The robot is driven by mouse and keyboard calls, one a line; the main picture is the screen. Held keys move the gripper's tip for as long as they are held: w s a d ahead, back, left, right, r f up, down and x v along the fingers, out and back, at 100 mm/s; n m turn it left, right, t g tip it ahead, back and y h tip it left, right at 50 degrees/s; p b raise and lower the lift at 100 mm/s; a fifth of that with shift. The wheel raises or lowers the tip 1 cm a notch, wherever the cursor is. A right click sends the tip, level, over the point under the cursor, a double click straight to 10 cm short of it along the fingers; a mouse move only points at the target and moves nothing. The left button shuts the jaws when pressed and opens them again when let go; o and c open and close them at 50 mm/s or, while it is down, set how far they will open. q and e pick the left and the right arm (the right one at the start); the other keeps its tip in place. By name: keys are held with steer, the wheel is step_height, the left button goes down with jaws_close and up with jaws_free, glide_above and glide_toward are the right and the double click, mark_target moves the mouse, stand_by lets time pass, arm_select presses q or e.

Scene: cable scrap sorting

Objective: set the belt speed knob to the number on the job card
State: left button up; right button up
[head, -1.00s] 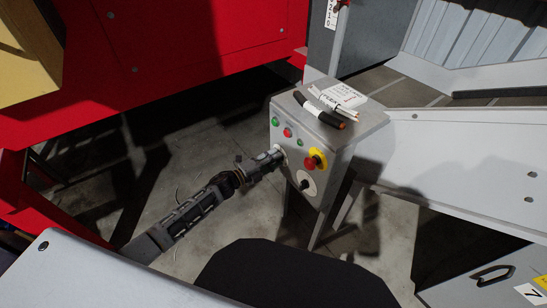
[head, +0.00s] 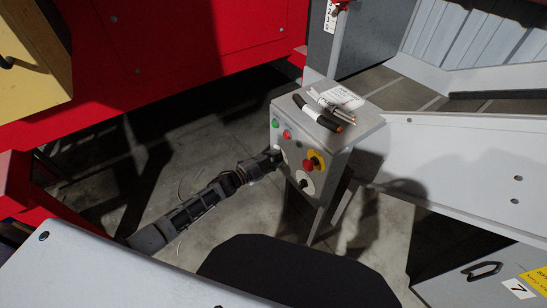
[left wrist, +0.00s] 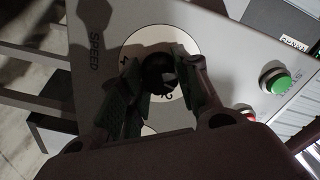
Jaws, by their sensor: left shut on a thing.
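The grey control box (head: 340,135) stands at the centre of the head view. My left gripper (head: 277,157) is at the left part of its front panel. In the left wrist view, that gripper (left wrist: 160,82) is shut on the black speed knob (left wrist: 158,70), with one finger on each side. The knob sits on a white dial (left wrist: 150,37) beside the word SPEED. A 4 and a 2 show on the dial; the fingers hide other marks and I cannot tell the setting. The white job card (head: 343,98) lies on the box top; its print is unreadable. My right gripper is not in view.
A red emergency stop (head: 310,165) on yellow and a second black knob (head: 304,183) are right of the gripper. Green and red buttons (head: 287,135) are above. Cable pieces (head: 323,115) lie on the box top. Red machinery (head: 180,50) stands behind.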

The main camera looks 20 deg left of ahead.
arm_select(q)
steer(key=shift+f+n+p, duration=0.1)
steer(key=shift+n+p, duration=0.5)
steer(key=shift+n, duration=0.7)
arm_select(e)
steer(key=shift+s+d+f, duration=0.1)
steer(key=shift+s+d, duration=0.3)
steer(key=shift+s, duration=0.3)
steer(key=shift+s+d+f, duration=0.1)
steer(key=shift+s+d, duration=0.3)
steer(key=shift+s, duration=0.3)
arm_select(q)
steer(key=o, duration=1)
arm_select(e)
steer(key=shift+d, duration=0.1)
arm_select(q)
steer(key=v, duration=1.2)
